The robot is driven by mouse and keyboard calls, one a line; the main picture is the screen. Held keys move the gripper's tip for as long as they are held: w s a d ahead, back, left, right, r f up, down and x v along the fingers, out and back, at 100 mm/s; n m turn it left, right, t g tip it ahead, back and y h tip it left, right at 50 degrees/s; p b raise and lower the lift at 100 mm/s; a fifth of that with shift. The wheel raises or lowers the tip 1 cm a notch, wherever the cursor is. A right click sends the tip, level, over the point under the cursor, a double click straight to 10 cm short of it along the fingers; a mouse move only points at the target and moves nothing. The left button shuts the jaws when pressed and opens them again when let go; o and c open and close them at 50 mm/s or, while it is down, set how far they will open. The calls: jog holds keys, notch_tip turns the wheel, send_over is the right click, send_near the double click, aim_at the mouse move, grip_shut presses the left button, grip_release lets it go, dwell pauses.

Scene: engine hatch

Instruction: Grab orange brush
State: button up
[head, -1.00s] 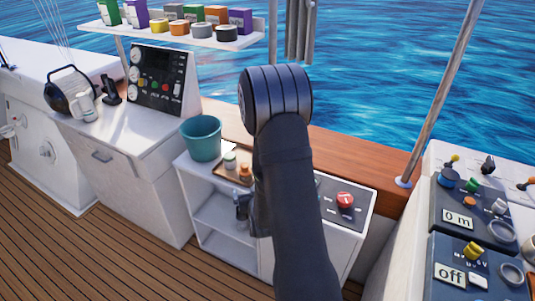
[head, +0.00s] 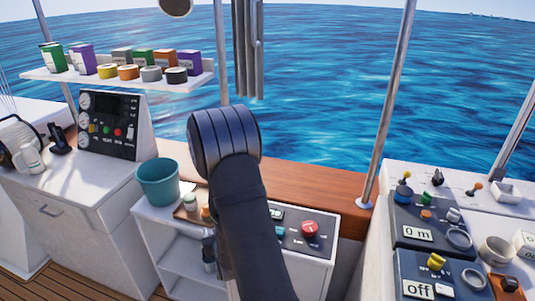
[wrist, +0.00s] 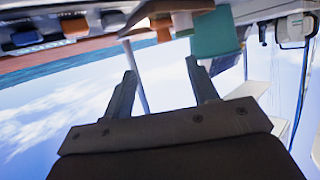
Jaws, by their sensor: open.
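I cannot make out an orange brush for certain. An orange and dark object (head: 507,287) shows at the bottom right corner of the head view, partly cut off by the edge; I cannot tell if it is the brush. My gripper (wrist: 161,67) is open and empty in the wrist view, with its two fingers apart. That view is upside down, with sky behind the fingers. In the head view my arm rises in front of the low white cabinet, and my fingers are not visible there.
A teal bucket (head: 158,183) stands on the white cabinet beside small jars. A shelf (head: 120,83) of boxes and tape rolls hangs at left. A metal pole (head: 388,105) stands between.

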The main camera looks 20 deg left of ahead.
jog(key=shift+n+g+y, duration=0.4)
jog(key=shift+n, duration=0.1)
jog(key=x, duration=0.5)
jog(key=w+r+x, duration=0.1)
jog(key=x, duration=0.9)
jog(key=shift+w+d+r, duration=0.25)
jog(key=shift+r, duration=0.15)
jog(key=shift+x, duration=3)
jog(key=shift+s+f, duration=0.2)
jog(key=c, duration=1.1)
